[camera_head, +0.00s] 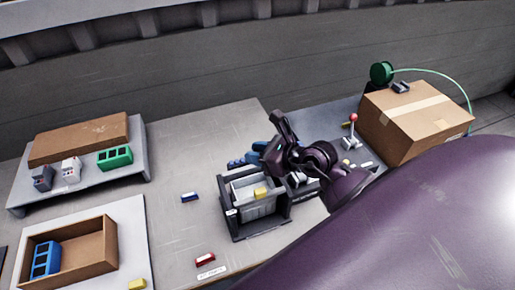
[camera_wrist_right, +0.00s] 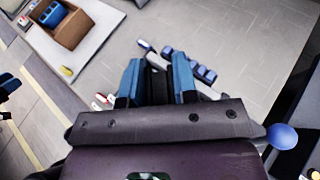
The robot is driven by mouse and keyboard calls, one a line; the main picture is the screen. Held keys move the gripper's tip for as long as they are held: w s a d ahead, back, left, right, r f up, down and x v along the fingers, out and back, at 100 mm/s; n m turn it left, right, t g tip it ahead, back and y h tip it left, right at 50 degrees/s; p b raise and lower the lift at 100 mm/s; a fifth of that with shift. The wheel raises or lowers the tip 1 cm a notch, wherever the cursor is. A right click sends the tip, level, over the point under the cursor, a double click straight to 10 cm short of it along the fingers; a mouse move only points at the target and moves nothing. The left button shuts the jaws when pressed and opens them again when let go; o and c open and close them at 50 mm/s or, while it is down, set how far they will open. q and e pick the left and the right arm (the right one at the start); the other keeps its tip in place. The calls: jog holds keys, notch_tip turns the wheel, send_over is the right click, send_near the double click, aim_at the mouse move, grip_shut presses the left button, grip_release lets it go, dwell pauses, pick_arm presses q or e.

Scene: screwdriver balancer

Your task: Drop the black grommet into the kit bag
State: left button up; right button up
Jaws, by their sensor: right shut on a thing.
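My right gripper (camera_head: 262,148) is above the table, just behind the open grey kit bag (camera_head: 238,190). In the right wrist view, the blue fingertips of this gripper (camera_wrist_right: 157,82) are shut on a dark thing between them, which I take to be the black grommet (camera_wrist_right: 156,88); its shape is mostly hidden. In the head view the grommet cannot be made out. The kit bag stands open in a dark frame, with a yellow block (camera_head: 260,193) at its opening. My left gripper is not in view.
Blue blocks (camera_head: 237,162) lie behind the bag. A cardboard box (camera_head: 415,115) stands at the right, beside a red-knobbed lever (camera_head: 353,120). At the left are a raised grey shelf (camera_head: 85,185) and an open brown tray (camera_head: 95,240).

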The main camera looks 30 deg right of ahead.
jog(key=shift+f, duration=0.8)
pick_arm(q)
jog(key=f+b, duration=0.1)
jog(key=b, duration=0.1)
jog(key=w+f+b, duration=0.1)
jog(key=b, duration=0.1)
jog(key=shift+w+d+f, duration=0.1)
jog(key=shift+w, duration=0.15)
pick_arm(e)
notch_tip(320, 180, down, 4)
jog(key=shift+f, duration=0.2)
jog(key=o, duration=1)
jog(key=shift+s, duration=0.1)
